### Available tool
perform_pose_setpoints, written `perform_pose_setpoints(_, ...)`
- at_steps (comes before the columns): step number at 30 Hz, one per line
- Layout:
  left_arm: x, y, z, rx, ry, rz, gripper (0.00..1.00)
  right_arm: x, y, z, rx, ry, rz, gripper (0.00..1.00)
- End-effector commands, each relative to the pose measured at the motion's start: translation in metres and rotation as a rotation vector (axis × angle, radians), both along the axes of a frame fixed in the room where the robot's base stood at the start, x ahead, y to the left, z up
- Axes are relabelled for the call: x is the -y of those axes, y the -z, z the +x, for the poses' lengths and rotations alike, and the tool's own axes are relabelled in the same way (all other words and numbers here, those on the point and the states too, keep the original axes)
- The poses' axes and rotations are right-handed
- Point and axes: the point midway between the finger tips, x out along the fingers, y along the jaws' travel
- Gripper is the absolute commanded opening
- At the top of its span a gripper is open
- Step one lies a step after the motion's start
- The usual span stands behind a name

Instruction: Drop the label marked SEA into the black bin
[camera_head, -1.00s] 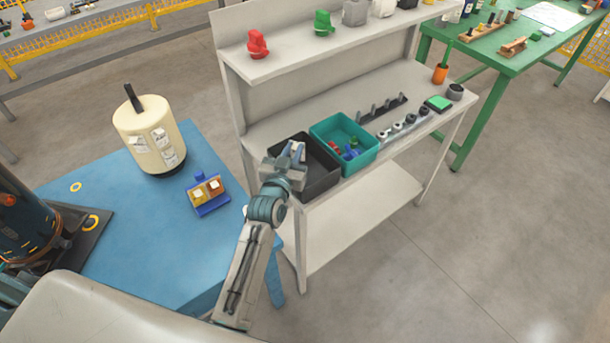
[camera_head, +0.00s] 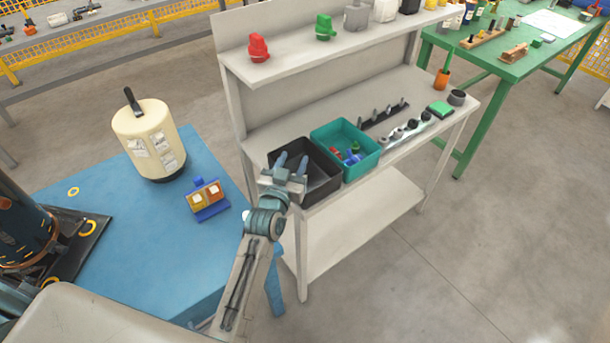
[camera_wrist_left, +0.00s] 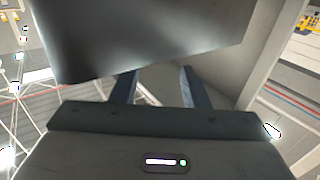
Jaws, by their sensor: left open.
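The black bin (camera_head: 322,178) sits at the front left of the grey shelf unit's worktop. My left gripper (camera_head: 291,161) is at the bin's near left side, its two blue fingers spread apart with nothing visible between them. In the left wrist view the open fingers (camera_wrist_left: 158,86) point toward a large dark panel (camera_wrist_left: 140,35), which looks like the bin's side. White labels (camera_head: 162,141) are stuck on the cream cylinder (camera_head: 136,122) on the blue table; their print is too small to read. I cannot make out a label marked SEA. My right gripper is not in view.
A teal bin (camera_head: 365,162) with coloured parts stands right beside the black bin. A blue stand with yellow and brown blocks (camera_head: 205,198) sits on the blue table (camera_head: 140,235). An upper shelf (camera_head: 300,58) overhangs the worktop behind.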

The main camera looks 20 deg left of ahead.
Motion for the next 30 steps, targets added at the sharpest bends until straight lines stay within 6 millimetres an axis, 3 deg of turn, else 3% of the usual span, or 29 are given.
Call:
perform_pose_setpoints(9, -0.001, 0.005, -0.064, -0.003, -0.001, -0.002, 0.41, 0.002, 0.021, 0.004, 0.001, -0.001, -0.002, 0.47)
perform_pose_setpoints(15, -0.002, 0.003, -0.089, -0.002, 0.0, -0.001, 0.41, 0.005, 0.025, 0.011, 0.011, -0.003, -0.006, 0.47)
perform_pose_setpoints(30, -0.002, 0.001, -0.096, -0.002, 0.0, -0.001, 0.41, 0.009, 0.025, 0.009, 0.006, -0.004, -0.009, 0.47)
